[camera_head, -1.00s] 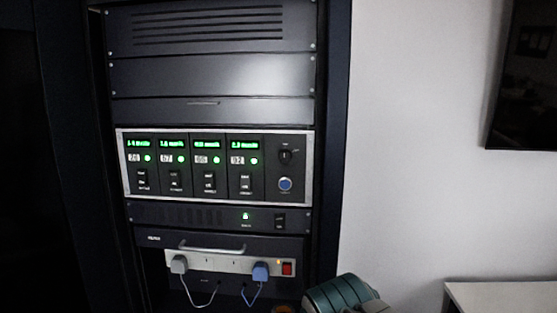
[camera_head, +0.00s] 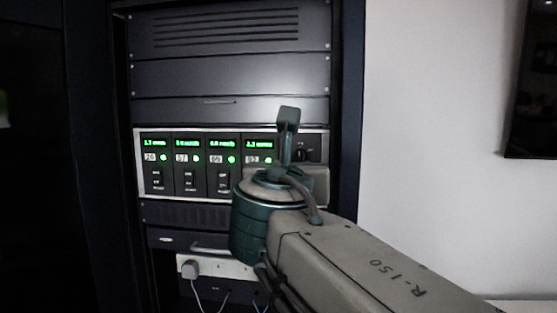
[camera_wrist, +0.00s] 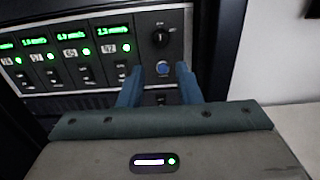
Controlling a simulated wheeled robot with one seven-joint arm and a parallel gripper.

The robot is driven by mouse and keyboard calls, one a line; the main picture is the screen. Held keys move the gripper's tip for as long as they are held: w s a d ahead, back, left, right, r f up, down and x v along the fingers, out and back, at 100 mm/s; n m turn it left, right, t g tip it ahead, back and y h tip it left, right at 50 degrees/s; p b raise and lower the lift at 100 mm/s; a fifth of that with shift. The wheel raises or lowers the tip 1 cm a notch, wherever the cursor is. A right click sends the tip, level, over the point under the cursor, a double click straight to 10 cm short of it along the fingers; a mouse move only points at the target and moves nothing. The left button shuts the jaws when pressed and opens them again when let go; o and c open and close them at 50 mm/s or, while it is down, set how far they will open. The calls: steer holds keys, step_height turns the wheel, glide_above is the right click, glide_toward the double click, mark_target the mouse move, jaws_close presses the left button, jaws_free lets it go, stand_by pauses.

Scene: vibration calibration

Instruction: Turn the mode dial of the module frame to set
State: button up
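The module frame (camera_head: 228,132) is a silver-edged panel in the rack, with several green-lit modules; it also shows in the wrist view (camera_wrist: 165,7). Its mode dial is a black round knob (camera_wrist: 160,38) at the upper right of the panel. In the head view the dial (camera_head: 301,155) is dark and only partly clear beside my arm. My gripper (camera_wrist: 158,80) is open and empty. Its two blue fingers point at the panel below the dial, with the round blue button (camera_wrist: 163,68) showing between them.
A white socket strip (camera_head: 215,268) with a grey plug (camera_head: 190,269) and cables is low in the rack. A handle (camera_head: 210,248) juts out above it. A dark screen (camera_head: 530,80) hangs on the white wall at right. A pale surface is at lower right.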

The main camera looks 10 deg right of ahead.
mark_target(300, 156)
steer(key=p+x, duration=0.1)
steer(key=x, duration=1.2)
steer(key=shift+f, duration=0.1)
steer(key=shift+s, duration=0.1)
steer(key=c, duration=0.6)
